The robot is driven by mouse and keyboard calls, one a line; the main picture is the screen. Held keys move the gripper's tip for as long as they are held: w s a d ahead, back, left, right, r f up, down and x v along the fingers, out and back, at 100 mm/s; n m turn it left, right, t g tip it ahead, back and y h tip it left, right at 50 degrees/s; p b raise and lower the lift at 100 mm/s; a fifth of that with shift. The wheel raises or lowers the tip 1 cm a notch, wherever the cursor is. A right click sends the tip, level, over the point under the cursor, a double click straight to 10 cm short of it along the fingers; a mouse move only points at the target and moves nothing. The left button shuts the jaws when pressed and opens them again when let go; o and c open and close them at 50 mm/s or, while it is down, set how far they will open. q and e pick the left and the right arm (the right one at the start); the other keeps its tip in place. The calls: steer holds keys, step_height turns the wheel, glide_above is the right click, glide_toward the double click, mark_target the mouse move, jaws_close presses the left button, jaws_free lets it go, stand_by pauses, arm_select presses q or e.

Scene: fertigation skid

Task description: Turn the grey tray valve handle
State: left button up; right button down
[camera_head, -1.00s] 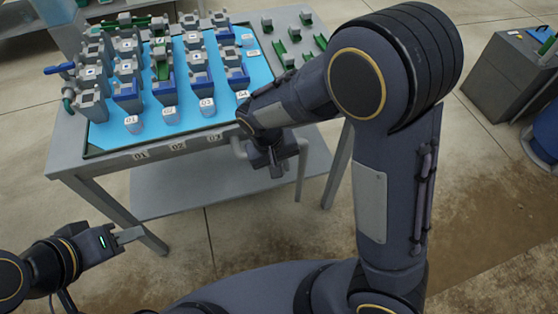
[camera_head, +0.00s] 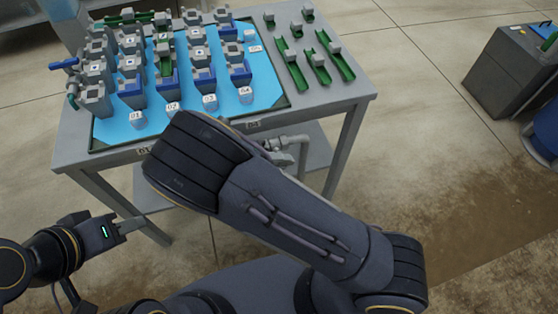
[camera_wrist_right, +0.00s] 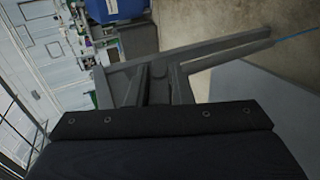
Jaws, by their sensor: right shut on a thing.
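The grey tray valve (camera_head: 284,147) with its pale pipe shows below the table's front edge in the head view, partly behind my right arm. My right gripper is hidden behind that arm there. In the right wrist view my right gripper (camera_wrist_right: 161,83) is shut on a dark grey part between its fingers, which I take to be the valve handle; its outline is hard to make out. My left gripper (camera_head: 128,226) is at the lower left, in front of the table and away from the valve. Its finger gap cannot be made out.
The grey table (camera_head: 335,85) carries a blue tray (camera_head: 265,88) with several grey, blue and green valve blocks. Several green channel pieces (camera_head: 290,65) lie to its right. A grey cabinet (camera_head: 515,75) stands far right. The floor between is clear.

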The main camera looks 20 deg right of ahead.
steer(key=shift+f+h+b, duration=0.15)
steer(key=shift+h+b, duration=0.85)
steer(key=shift+h, duration=1.2)
steer(key=c, duration=1.4)
jaws_free()
steer(key=shift+o, duration=0.2)
steer(key=a, duration=0.8)
steer(key=shift+s, duration=0.15)
steer(key=shift+r, duration=0.2)
